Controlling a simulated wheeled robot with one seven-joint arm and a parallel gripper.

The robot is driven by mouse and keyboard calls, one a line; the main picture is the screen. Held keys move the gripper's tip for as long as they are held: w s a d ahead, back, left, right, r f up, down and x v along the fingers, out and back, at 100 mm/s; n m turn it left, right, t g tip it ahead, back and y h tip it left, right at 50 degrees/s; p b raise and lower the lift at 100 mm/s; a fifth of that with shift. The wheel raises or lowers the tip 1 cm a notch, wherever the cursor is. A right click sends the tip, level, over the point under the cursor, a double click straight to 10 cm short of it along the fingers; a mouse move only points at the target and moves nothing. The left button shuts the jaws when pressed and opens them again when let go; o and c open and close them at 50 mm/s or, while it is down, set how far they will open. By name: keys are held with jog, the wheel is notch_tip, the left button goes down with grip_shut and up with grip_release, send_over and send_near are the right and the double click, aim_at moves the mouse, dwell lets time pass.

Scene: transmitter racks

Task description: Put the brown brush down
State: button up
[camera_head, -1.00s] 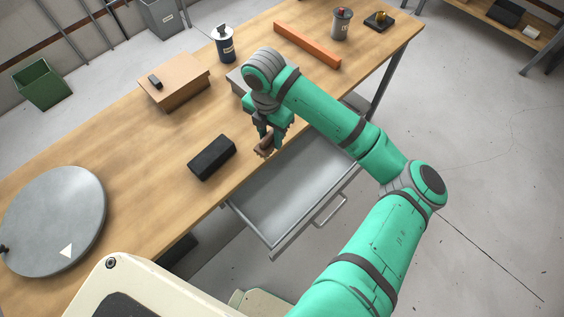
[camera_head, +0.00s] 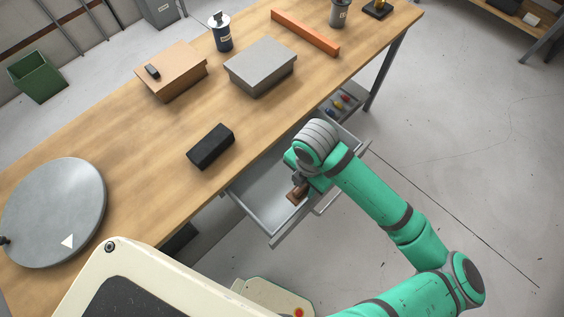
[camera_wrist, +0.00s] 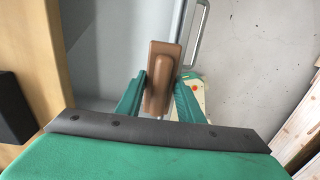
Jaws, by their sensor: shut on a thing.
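The brown brush (camera_head: 297,194) is held in my gripper (camera_head: 304,184) over the open grey drawer (camera_head: 253,201), close to its front side. In the wrist view the brush (camera_wrist: 161,78) sits between the two green fingers of my gripper (camera_wrist: 160,97), which are shut on it. I cannot tell whether the brush touches the drawer floor. My arm hides part of the drawer.
A black block (camera_head: 210,146) lies on the wooden table (camera_head: 125,170) near the drawer. A grey box (camera_head: 262,68), a cardboard box (camera_head: 172,76), a blue canister (camera_head: 222,33) and an orange bar (camera_head: 305,32) stand farther back.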

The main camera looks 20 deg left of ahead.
jog(key=w+a+f, duration=0.2)
jog(key=a, duration=0.1)
jog(key=w+a+f, duration=0.2)
jog(key=a+f, duration=0.1)
jog(key=w+a+f, duration=0.3)
jog(key=shift+f, duration=0.2)
jog(key=shift+w+a+f, duration=0.25)
jog(key=shift+a+f, duration=0.05)
jog(key=shift+f, duration=1.55)
jog(key=shift+f, duration=0.15)
jog(key=o, duration=1)
jog(key=shift+d, duration=0.1)
jog(key=shift+w, duration=0.1)
